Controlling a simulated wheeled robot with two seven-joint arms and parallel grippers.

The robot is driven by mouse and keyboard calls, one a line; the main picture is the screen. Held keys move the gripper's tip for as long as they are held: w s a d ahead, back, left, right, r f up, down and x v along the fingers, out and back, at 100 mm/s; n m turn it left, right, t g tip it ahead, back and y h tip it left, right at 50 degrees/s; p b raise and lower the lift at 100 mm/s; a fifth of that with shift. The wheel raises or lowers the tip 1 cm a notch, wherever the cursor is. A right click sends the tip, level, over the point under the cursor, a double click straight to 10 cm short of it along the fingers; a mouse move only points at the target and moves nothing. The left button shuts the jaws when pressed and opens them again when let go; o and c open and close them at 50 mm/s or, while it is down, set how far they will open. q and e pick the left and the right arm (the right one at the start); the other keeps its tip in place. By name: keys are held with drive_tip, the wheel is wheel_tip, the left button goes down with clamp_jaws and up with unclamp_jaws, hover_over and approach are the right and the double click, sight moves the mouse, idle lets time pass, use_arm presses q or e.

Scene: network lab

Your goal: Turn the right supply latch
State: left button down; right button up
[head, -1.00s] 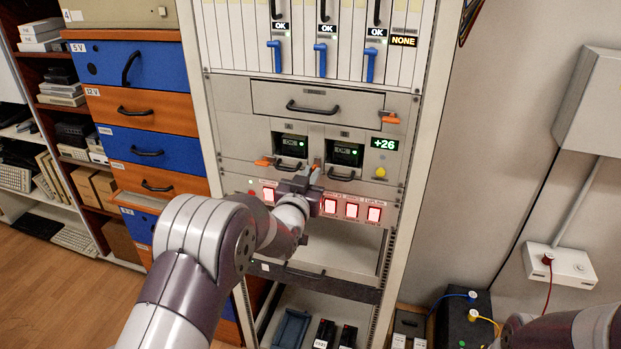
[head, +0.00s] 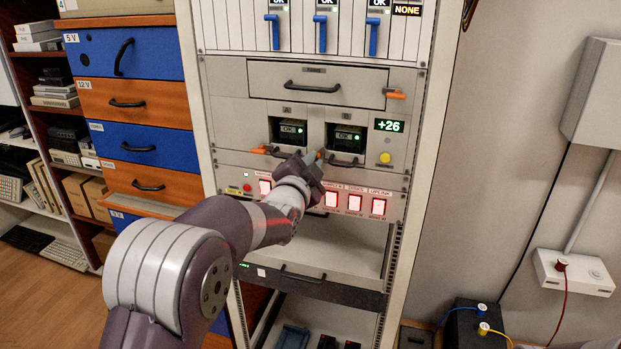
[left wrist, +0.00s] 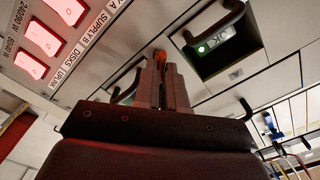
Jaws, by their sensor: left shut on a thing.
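The right supply (head: 345,138), marked B, is a dark unit with a green lit display and a curved handle, in the grey panel of the rack. Its orange latch (head: 319,155) is at its lower left corner, mostly covered by my left gripper (head: 314,164). The left wrist view shows a bit of the orange latch (left wrist: 155,57) at the tips of my left gripper's fingers (left wrist: 164,75), which are shut on it. The left supply (head: 291,131), marked A, has its own orange latch (head: 264,150) lying sideways. My right gripper is out of view.
A row of red lit switches (head: 331,199) runs just below the supplies. A yellow button (head: 385,157) and a "+26" display (head: 389,126) are on the right. A closed drawer (head: 345,86) is above. Blue and orange drawers (head: 137,103) stand at left.

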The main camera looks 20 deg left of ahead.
use_arm(q)
drive_tip(key=m+b, duration=0.7)
drive_tip(key=b, duration=0.1)
drive_tip(key=shift+r+m, duration=0.1)
drive_tip(key=shift+m, duration=0.3)
drive_tip(key=shift+r, duration=0.1)
drive_tip(key=c, duration=1.2)
unclamp_jaws()
drive_tip(key=shift+c, duration=0.2)
drive_tip(key=s+b, duration=0.2)
drive_tip(key=s, duration=1)
drive_tip(key=shift+s+a+f+b, duration=0.15)
drive_tip(key=shift+s+f+b, duration=0.1)
drive_tip(key=shift+b, duration=0.05)
